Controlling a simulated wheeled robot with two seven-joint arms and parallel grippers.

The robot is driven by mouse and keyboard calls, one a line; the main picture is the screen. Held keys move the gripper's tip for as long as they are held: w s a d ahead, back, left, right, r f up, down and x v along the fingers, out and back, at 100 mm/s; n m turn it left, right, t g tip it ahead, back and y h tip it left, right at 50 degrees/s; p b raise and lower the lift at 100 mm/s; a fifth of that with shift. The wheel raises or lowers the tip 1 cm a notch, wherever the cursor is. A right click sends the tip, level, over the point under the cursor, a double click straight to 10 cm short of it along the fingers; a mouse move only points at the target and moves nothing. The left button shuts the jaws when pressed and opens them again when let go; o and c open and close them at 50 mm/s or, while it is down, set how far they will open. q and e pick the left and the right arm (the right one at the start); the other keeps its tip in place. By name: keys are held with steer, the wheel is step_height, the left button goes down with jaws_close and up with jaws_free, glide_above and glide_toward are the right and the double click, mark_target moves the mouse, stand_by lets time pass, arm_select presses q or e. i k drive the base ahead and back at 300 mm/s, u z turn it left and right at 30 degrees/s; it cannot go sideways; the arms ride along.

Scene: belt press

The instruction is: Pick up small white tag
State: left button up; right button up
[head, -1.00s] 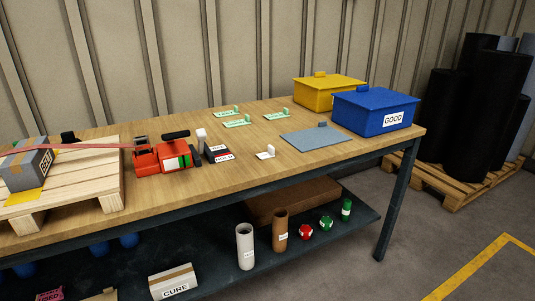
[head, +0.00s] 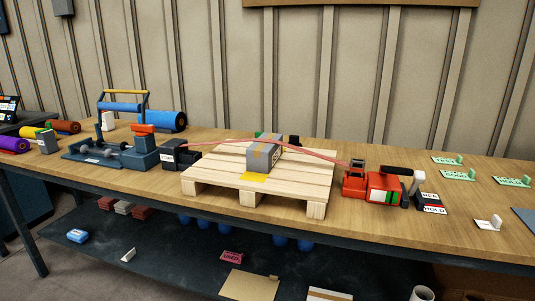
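The small white tag (head: 488,224) lies on the wooden tabletop near its front edge, at the far right of the head view. It has a small upright tab at one end and dark marks on its flat part. Neither of my grippers shows in the head view.
A wooden pallet (head: 230,185) with a grey strapped box (head: 263,155) stands mid-table. A red strapping tool (head: 375,185) sits to its right, the red strap reaching it. A blue-grey machine (head: 120,150) stands left. Below is a dark shelf (head: 180,262) with several items.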

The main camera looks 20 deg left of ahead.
mark_target(496, 222)
steer(key=k, duration=1.2)
steer(key=z, duration=1.1)
steer(key=i, duration=1.9)
steer(key=u, duration=0.85)
